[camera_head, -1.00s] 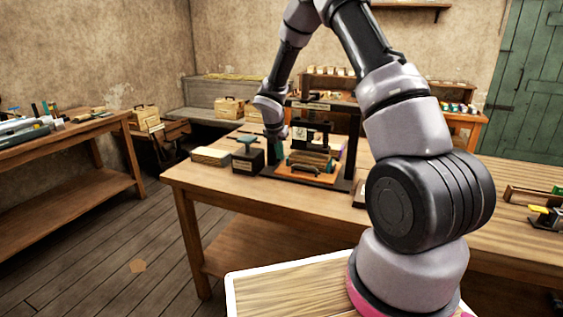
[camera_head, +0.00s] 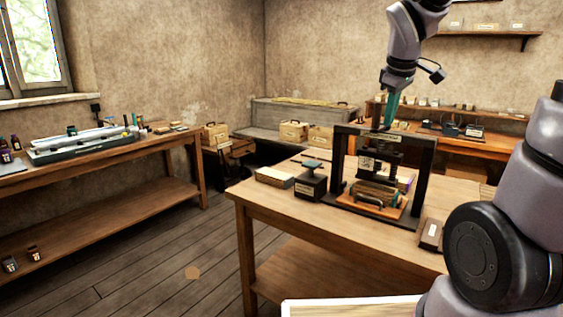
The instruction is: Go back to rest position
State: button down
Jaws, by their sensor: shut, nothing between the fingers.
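My gripper (camera_head: 391,108) is raised above the press, its teal fingers pointing down behind or over the top beam; the fingers look shut and empty. The black handwheel press (camera_head: 430,165) stands on the wooden table, with a label on its top beam. A wooden block or book stack (camera_head: 378,192) sits under its plate, on an orange-brown board (camera_head: 362,206) with a handle at the front. I cannot tell from this view how far the fingertips are from the beam.
A black box with a teal top (camera_head: 311,184) and a pale stack (camera_head: 274,177) stand left of the press. A side bench (camera_head: 100,172) runs along the left wall.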

jog(key=s+a+r+m+t+y, duration=0.1)
jog(key=s+r+m, duration=0.1)
jog(key=s+m, duration=0.4)
jog(key=s+a+r+m+t+y, duration=0.1)
jog(key=s+r+m+y, duration=0.1)
jog(key=s+m, duration=0.4)
jog(key=s+r, duration=0.1)
jog(key=s, duration=0.3)
jog(key=shift+a, duration=0.3)
